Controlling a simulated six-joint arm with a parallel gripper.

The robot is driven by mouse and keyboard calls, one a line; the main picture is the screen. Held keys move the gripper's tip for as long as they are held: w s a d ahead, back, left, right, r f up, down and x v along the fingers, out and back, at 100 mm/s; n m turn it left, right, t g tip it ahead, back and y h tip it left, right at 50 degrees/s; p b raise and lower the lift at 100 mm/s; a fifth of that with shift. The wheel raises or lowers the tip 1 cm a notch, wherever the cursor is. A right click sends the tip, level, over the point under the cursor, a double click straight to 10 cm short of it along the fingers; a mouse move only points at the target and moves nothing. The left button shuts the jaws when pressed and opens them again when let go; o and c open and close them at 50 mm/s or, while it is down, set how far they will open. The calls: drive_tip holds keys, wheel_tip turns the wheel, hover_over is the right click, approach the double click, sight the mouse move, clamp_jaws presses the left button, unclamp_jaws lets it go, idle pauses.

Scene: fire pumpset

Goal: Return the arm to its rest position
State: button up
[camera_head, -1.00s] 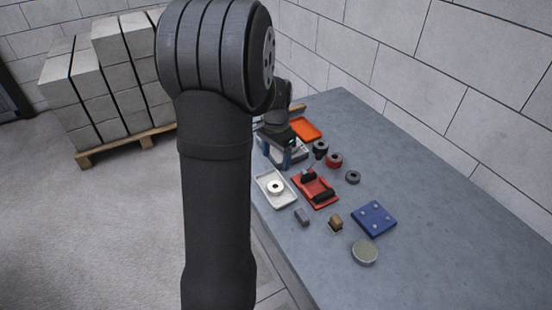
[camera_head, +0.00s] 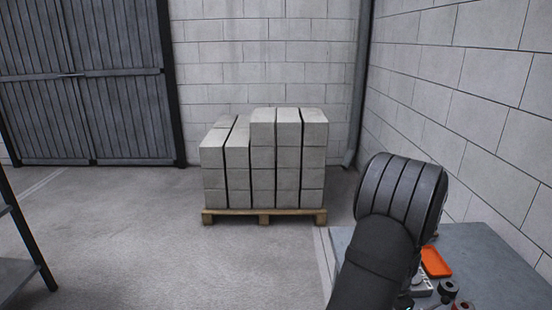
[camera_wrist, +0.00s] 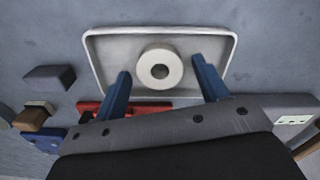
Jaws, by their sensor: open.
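My gripper (camera_wrist: 161,67) shows in the wrist view with its two blue fingers apart and nothing held between them. A white ring (camera_wrist: 144,70) with a dark centre hole lies in a shallow white tray (camera_wrist: 90,58), seen between and beyond the fingers. I cannot tell the height of the fingers above the tray. In the head view my arm's dark links fill the lower right, and the gripper itself is hidden or out of frame.
In the wrist view, a red fixture (camera_wrist: 88,107), a grey block (camera_wrist: 48,76), a brass-coloured block (camera_wrist: 33,117) and a blue plate (camera_wrist: 48,140) lie nearby. An orange tray (camera_head: 436,262) sits on the bench (camera_head: 485,255). Stacked blocks (camera_head: 264,160) stand on a pallet (camera_head: 264,214).

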drive_tip(key=shift+r, duration=1.45)
wheel_tip(320, 180, up, 9)
wheel_tip(320, 180, down, 12)
drive_tip(key=shift+f, duration=0.1)
wheel_tip(320, 180, up, 5)
drive_tip(key=shift+f, duration=0.15)
drive_tip(key=s+d+r, duration=0.5)
drive_tip(key=s+r, duration=0.2)
drive_tip(key=s, duration=0.4)
drive_tip(key=s+d+m, duration=0.2)
drive_tip(key=s+d, duration=0.5)
drive_tip(key=s, duration=0.6)
drive_tip(key=s+d+m, duration=0.2)
drive_tip(key=s+d, duration=0.4)
drive_tip(key=s, duration=0.6)
drive_tip(key=shift+w+d+f, duration=0.15)
drive_tip(key=shift+w+f, duration=0.05)
drive_tip(key=shift+w, duration=0.3)
drive_tip(key=shift+w+d+f, duration=0.15)
drive_tip(key=shift+w+f, duration=0.05)
drive_tip(key=shift+w, duration=0.35)
drive_tip(key=shift+w+d+f, duration=0.15)
drive_tip(key=shift+w+f, duration=0.05)
drive_tip(key=shift+w, duration=0.3)
